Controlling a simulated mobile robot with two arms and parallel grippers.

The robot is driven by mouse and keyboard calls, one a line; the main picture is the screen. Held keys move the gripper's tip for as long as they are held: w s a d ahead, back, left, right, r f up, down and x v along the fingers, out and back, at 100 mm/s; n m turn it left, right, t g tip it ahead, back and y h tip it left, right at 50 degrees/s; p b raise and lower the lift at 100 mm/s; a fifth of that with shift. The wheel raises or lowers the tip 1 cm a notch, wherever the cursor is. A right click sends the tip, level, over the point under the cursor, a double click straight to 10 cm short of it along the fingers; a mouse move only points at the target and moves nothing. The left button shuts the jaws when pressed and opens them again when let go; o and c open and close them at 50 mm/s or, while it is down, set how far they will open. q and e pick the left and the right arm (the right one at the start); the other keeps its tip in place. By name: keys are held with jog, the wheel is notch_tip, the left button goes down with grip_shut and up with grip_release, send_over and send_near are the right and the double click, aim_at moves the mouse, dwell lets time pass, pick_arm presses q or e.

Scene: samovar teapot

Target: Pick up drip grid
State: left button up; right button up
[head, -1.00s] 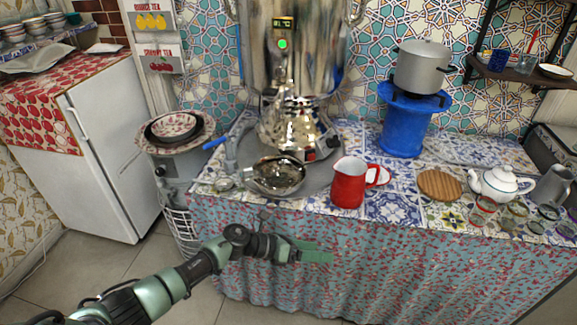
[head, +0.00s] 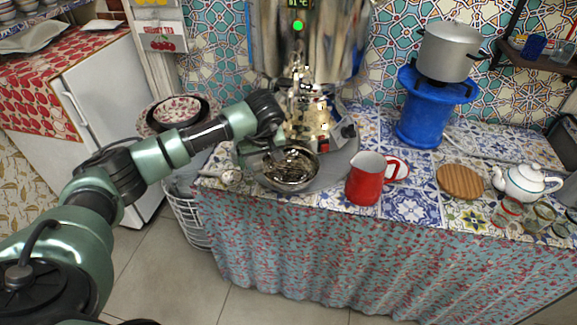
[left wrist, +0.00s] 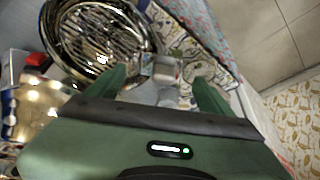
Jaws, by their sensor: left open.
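The drip grid (head: 287,165) is a round, shiny metal piece with slats, sitting in a metal bowl on the counter below the samovar (head: 308,40). It shows large at the upper left of the left wrist view (left wrist: 98,38). My left gripper (head: 246,152) is open and reaches down at the left side of the bowl, partly hidden by its own wrist. In the left wrist view, one green finger of my gripper (left wrist: 160,86) is close to the grid's rim; I cannot tell whether it touches. My right gripper is not in view.
A small pale, glassy object (left wrist: 165,72) shows between the fingers in the left wrist view. A red pitcher (head: 366,180) stands right of the bowl. A blue stand (head: 418,122) holds a pot (head: 447,52). A wooden board (head: 459,181) and teapot (head: 525,182) are farther right.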

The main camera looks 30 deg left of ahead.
aim_at(259, 162)
pick_arm(q)
jog(key=shift+x, duration=1.85)
jog(key=c, duration=1.5)
jog(key=shift+c, duration=0.4)
jog(key=shift+r, duration=0.15)
